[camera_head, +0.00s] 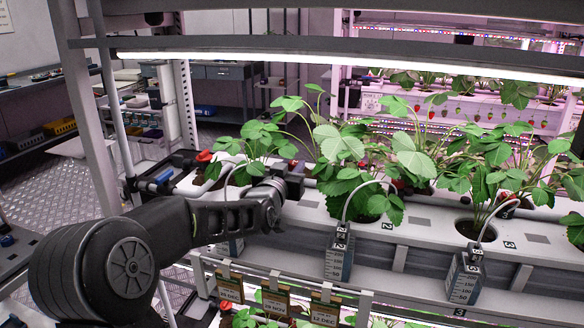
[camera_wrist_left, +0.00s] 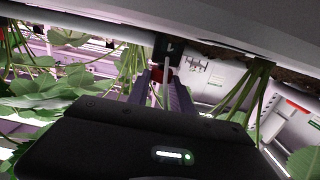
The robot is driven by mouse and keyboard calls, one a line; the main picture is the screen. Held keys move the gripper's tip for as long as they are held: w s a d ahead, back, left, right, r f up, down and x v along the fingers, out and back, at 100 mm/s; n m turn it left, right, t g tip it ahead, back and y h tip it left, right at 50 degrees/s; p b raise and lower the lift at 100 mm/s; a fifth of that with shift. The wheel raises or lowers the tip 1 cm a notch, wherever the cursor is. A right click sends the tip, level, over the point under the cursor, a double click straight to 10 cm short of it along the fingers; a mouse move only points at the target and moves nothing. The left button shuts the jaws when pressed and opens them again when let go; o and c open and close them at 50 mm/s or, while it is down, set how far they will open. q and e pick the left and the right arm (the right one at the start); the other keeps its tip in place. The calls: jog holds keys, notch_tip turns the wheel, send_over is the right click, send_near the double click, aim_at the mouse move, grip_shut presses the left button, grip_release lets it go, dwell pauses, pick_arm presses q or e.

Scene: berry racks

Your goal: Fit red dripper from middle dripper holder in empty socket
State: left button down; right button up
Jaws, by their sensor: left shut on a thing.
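My left gripper (camera_head: 294,180) reaches in from the left over the white planting gutter (camera_head: 380,232), beside the leftmost strawberry plant. In the left wrist view its two fingers (camera_wrist_left: 162,92) are closed around a small red piece, the red dripper (camera_wrist_left: 163,75). A black block with a white mark (camera_wrist_left: 168,48) is just beyond the fingertips. I cannot tell whether the dripper touches it. Another red part (camera_head: 204,156) shows at the gutter's left end. My right gripper is not in view.
Several strawberry plants (camera_head: 415,160) stand in the gutter. Graduated bottles with thin bent tubes, numbered 2 (camera_head: 338,262) and 3 (camera_head: 465,280), hang along its front. Date cards (camera_head: 276,303) hang below. A lamp bar (camera_head: 330,60) crosses above. Leaves crowd my left gripper.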

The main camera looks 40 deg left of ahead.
pick_arm(q)
jog(key=shift+f+b, duration=0.3)
jog(key=c, duration=0.7)
grip_release()
jog(key=shift+r, duration=0.1)
jog(key=shift+o, duration=0.2)
jog(key=shift+r, duration=0.1)
jog(key=shift+r+p, duration=1.2)
jog(key=shift+r, duration=1.75)
